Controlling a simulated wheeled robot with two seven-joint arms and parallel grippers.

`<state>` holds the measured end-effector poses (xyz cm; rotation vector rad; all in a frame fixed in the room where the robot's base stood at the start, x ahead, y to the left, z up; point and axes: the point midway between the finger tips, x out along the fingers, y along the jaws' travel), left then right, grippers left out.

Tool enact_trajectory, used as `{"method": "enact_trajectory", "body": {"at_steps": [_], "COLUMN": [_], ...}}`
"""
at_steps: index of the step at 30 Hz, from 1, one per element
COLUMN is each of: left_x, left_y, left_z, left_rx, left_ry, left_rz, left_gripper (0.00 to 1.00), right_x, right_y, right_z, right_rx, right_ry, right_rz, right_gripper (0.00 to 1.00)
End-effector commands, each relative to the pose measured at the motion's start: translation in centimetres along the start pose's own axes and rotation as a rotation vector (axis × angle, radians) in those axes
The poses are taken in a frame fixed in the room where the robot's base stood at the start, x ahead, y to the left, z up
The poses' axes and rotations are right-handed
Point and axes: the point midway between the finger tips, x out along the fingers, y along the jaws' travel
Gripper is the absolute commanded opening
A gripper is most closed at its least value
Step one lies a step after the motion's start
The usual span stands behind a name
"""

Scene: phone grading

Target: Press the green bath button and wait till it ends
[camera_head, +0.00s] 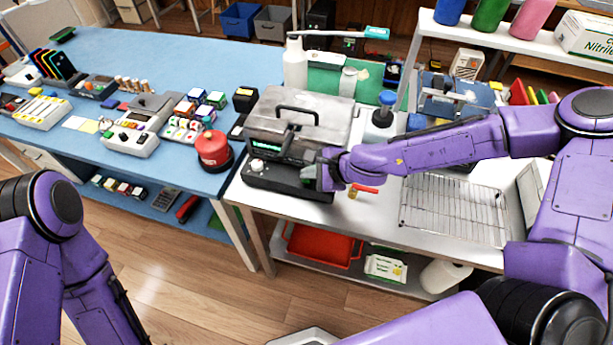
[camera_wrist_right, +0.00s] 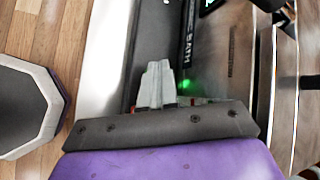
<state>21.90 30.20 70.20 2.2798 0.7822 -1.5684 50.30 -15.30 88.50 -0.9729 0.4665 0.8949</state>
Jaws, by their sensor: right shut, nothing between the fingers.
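The bath (camera_head: 334,118) is a grey metal box with a black-handled lid, which is closed, and a black front with a small lit green display (camera_head: 270,147) and a white knob (camera_head: 257,165). My right gripper (camera_head: 312,172) is at the right end of the black front, with its fingers together and empty. In the right wrist view the shut fingers (camera_wrist_right: 157,78) lie over the black front, close beside a green glow (camera_wrist_right: 186,85). The button itself is mostly hidden, and I cannot tell whether the fingers touch it. My left arm shows at the lower left, but its gripper is out of view.
A wire rack (camera_head: 455,208) lies on the grey bench to the right. A blue-capped bottle (camera_head: 380,125) stands behind my right forearm. A red-handled tool (camera_head: 364,189) lies near the bench front.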

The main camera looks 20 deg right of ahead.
Motion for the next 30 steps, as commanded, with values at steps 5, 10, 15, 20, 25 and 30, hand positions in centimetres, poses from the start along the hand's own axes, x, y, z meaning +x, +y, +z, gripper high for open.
{"method": "enact_trajectory", "body": {"at_steps": [5, 10, 15, 20, 25, 30], "left_x": [-1.0, -1.7, -1.5, -1.8, -3.2, -4.8], "left_y": [-0.1, -0.1, -0.1, -0.2, -0.3, -0.4], "left_z": [-0.4, -0.7, -0.6, -0.7, -1.3, -2.0], "left_rx": [0.0, 0.0, 0.0, 0.0, 0.0, 0.0], "left_ry": [0.0, 0.0, 0.0, 0.0, 0.0, 0.0], "left_rz": [0.0, 0.0, 0.0, 0.0, 0.0, 0.0], "left_gripper": [0.0, 0.0, 0.0, 0.0, 0.0, 0.0], "right_x": [-0.8, -1.3, -1.2, -1.4, -2.5, -3.7], "right_y": [-0.6, -0.9, -0.9, -1.0, -1.9, -2.7], "right_z": [0.5, 0.9, 0.8, 1.0, 1.8, 2.7], "right_rx": [0.0, 0.0, 0.0, 0.0, -0.001, -0.001], "right_ry": [0.0, 0.0, 0.0, 0.0, 0.0, 0.0], "right_rz": [0.0, 0.0, 0.0, 0.0, 0.0, 0.0], "right_gripper": [0.0, 0.0, 0.0, 0.0, 0.0, 0.0]}}
